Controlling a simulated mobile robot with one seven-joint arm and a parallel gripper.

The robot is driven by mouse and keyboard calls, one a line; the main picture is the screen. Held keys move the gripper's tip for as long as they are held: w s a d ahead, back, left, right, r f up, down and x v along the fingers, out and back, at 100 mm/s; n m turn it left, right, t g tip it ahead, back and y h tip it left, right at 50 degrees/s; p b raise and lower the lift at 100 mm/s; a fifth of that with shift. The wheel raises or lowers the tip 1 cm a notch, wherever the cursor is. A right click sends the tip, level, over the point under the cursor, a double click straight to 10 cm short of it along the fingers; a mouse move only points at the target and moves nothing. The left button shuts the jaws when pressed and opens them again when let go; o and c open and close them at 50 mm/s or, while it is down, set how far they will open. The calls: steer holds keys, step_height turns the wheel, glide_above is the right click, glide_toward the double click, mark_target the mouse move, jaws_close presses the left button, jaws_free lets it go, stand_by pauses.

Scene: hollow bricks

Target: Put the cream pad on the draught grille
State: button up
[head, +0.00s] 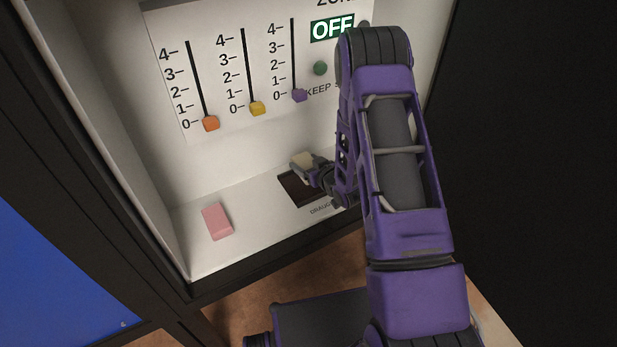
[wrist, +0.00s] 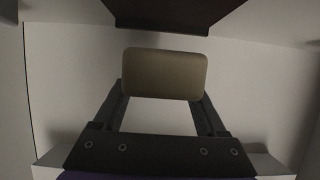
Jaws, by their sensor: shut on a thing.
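The cream pad (head: 301,159) is a small rounded block held between the fingers of my gripper (head: 311,168). In the wrist view the pad (wrist: 165,74) spans the gap between both fingertips (wrist: 163,98). The draught grille (head: 291,188) is a dark brown rectangle on the white floor of the cabinet, partly hidden by my gripper and arm. In the head view the pad appears at the grille's far edge; its height over the grille is hard to tell. A dark brown panel, which looks like the grille (wrist: 175,13), shows beyond the pad in the wrist view.
A pink block (head: 217,221) lies on the cabinet floor to the left of the grille. The back panel carries orange (head: 211,124), yellow (head: 257,108) and purple (head: 299,95) sliders, a green button (head: 320,68) and an OFF sign (head: 332,28). White side walls bound the space.

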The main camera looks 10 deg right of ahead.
steer(key=shift+f+b, duration=0.35)
steer(key=shift+f, duration=2.1)
steer(key=shift+f, duration=0.1)
steer(key=o, duration=1.3)
steer(key=shift+s+d+r, duration=0.15)
steer(key=shift+s+r, duration=0.1)
steer(key=shift+s, duration=0.05)
steer(key=p+v, duration=0.1)
steer(key=v, duration=1)
steer(key=shift+s, duration=0.2)
steer(key=shift+r, duration=0.1)
